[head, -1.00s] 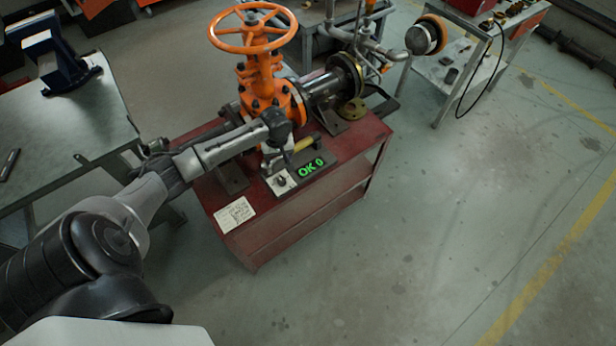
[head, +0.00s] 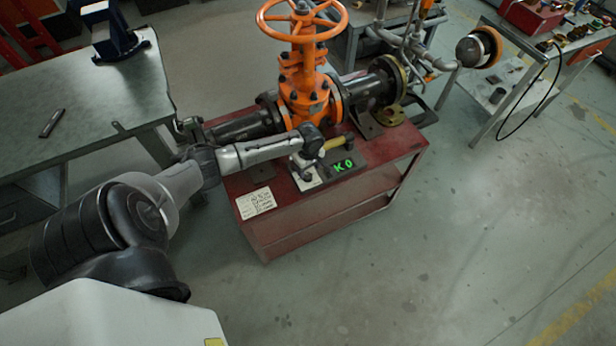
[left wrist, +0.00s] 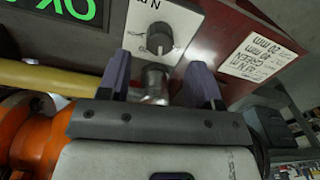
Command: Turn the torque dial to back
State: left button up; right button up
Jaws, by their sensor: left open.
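The torque dial (left wrist: 160,38) is a small dark round knob on a white plate (left wrist: 185,18) in the left wrist view. In the head view the dial (head: 307,177) sits at the front of the red bench, left of the green-lit display (head: 343,166). My left gripper (left wrist: 160,65) is open, its two purple-grey fingers apart. The dial shows just beyond the fingertips, between them in the picture; I see no contact. A grey metal cylinder (left wrist: 155,80) also shows between the fingers. In the head view my left gripper (head: 312,143) is over the bench, partly hiding the plate.
A yellow handle (head: 335,143) lies beside the gripper. The orange gate valve (head: 303,75) and its dark pipe (head: 372,88) stand close behind. A written card (head: 255,203) lies at the bench's front left. The floor right of the bench (head: 265,238) is clear.

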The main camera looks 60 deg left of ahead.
aim_at(308, 175)
pick_arm(q)
jog(key=shift+f+b, duration=0.7)
jog(key=shift+f, duration=1.85)
